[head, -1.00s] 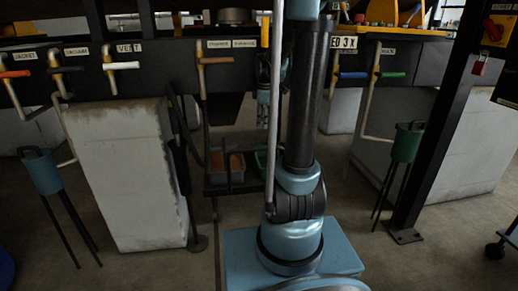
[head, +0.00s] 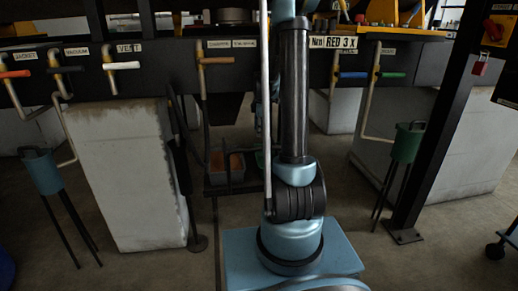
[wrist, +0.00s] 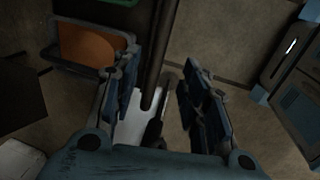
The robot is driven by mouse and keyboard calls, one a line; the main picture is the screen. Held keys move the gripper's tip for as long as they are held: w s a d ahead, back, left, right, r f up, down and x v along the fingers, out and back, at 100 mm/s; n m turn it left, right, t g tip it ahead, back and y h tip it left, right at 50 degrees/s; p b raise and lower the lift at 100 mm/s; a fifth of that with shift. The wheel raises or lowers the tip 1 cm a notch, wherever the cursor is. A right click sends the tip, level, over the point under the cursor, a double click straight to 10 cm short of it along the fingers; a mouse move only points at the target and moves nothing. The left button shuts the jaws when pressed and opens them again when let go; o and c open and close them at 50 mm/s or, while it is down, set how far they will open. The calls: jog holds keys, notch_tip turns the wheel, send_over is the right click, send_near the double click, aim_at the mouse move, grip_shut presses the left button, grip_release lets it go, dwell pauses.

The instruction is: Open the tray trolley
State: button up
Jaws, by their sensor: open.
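The tray trolley (head: 215,190) is a low dark frame under the bench in the head view, with grey trays (head: 237,168) of orange contents and a green tray partly behind my arm. In the wrist view, a tray with orange contents (wrist: 95,42) is at the upper left, and a green edge shows at the top. My gripper (wrist: 158,85) is open. A dark bar (wrist: 160,55) runs down the picture and ends in the gap between the fingers; I cannot tell its depth or whether it belongs to the trolley. In the head view my arm mostly hides the gripper.
A pale block (head: 125,175) stands left of the trolley, and another pale block is at the right. Teal funnel stands (head: 42,172) and (head: 406,145) flank the area. A dark post (head: 430,150) rises at the right. Valve handles line the bench front. Floor before the trolley is clear.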

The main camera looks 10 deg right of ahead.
jog(key=f, duration=0.3)
jog(key=w+f, duration=0.1)
jog(key=f, duration=0.3)
jog(key=w+f, duration=0.1)
jog(key=f, duration=0.3)
jog(key=shift+w+f, duration=0.1)
jog(key=shift+f, duration=0.05)
grip_shut()
